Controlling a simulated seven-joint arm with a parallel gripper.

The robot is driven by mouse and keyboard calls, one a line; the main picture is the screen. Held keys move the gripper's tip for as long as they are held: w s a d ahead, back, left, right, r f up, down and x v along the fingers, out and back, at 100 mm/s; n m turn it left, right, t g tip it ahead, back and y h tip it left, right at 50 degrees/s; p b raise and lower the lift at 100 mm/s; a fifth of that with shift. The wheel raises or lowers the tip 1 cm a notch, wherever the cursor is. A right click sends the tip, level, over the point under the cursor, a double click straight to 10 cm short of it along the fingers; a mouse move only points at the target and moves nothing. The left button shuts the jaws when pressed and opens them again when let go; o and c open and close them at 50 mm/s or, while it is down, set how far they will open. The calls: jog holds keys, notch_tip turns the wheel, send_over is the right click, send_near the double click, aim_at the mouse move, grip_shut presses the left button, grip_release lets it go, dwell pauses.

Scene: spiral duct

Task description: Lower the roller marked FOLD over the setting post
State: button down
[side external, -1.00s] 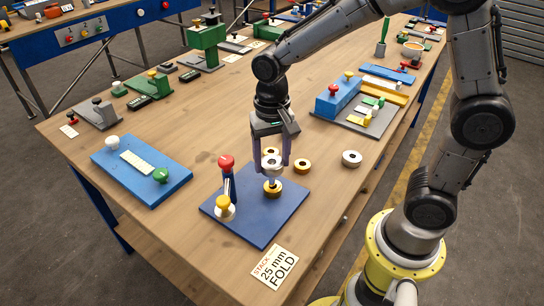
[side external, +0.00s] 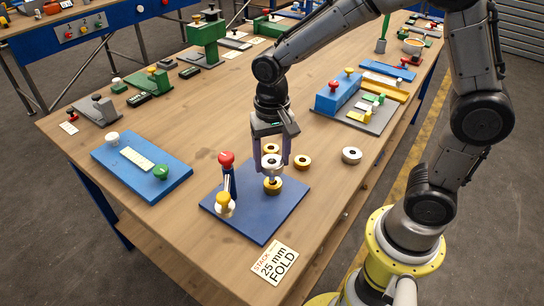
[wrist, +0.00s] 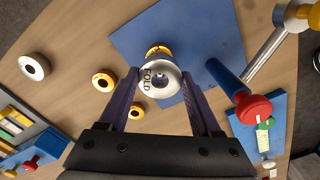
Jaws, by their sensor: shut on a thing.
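My gripper (side external: 271,162) is shut on a pale metal roller (wrist: 159,79). The wrist view shows FOLD on its face and a dark bore at its centre. The side view shows the roller (side external: 271,161) above a yellow ring (side external: 273,187) on the blue plate (side external: 250,217). A short pale part, which looks like the setting post (side external: 272,177), shows between roller and ring. I cannot tell whether the roller is around its tip or just above it. In the wrist view the roller hides part of the yellow ring (wrist: 158,49).
A red-knobbed post (side external: 227,160) and a lever with a yellow knob (side external: 225,199) stand on the plate's left. A card (side external: 274,263) reads STACK 25 mm FOLD.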

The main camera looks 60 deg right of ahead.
jog(key=shift+f, duration=0.6)
grip_release()
dwell(0.3)
dwell(0.7)
jog(key=shift+r, duration=4)
jog(key=shift+r, duration=0.1)
